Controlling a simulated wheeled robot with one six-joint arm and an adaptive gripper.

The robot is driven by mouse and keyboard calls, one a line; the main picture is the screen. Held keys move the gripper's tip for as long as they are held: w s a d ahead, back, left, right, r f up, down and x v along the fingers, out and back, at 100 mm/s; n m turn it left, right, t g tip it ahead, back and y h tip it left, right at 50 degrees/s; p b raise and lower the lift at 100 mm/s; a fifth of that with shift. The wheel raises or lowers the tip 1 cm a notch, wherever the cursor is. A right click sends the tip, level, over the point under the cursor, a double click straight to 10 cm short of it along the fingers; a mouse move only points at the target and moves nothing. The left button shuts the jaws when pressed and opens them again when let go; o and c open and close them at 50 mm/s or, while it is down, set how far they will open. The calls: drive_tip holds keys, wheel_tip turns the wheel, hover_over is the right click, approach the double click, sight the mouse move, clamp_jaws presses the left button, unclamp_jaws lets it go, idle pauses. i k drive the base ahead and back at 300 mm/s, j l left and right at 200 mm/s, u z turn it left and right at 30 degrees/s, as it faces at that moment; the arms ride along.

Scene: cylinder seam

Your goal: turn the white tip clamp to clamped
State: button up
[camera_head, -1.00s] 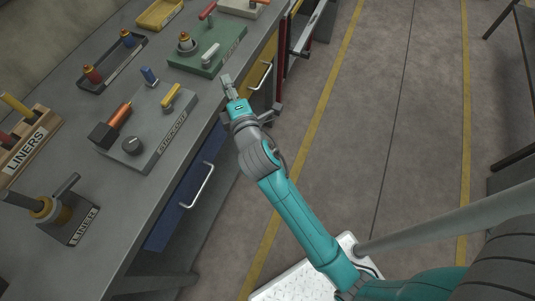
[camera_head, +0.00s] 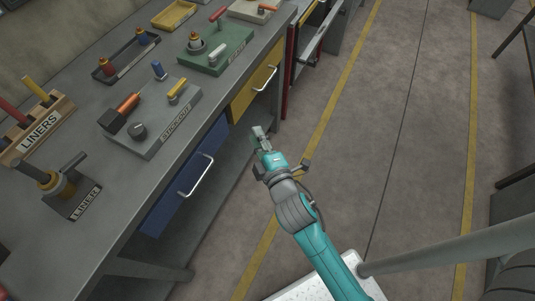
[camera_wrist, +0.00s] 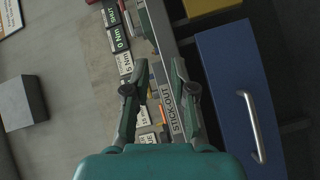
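A white lever (camera_head: 217,52), which looks like the white tip clamp, sits on the green fixture plate (camera_head: 236,50) toward the back of the bench. It is too small to tell whether it is clamped. A dark post with a copper-coloured ring (camera_head: 195,42) stands beside it on the plate. My gripper (camera_head: 260,131) is in front of the bench, apart from the green plate and nearer to me. In the wrist view its two fingers (camera_wrist: 158,75) are spread with nothing held between them. The green plate does not clearly show in the wrist view.
The grey STICKOUT fixture (camera_head: 180,118) has a yellow lever and a black knob. The LINER block (camera_head: 72,205) and LINERS rack (camera_head: 45,140) stand nearer. Below the bench top are a blue drawer (camera_head: 170,215) and a yellow drawer (camera_head: 245,97).

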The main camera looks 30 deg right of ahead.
sight(212, 59)
drive_tip(key=i+l, duration=0.2)
drive_tip(key=l, duration=0.15)
drive_tip(key=i+l, duration=0.45)
drive_tip(key=l, duration=0.25)
drive_tip(key=i+l, duration=0.2)
drive_tip(key=l+u, duration=0.05)
drive_tip(key=l, duration=0.05)
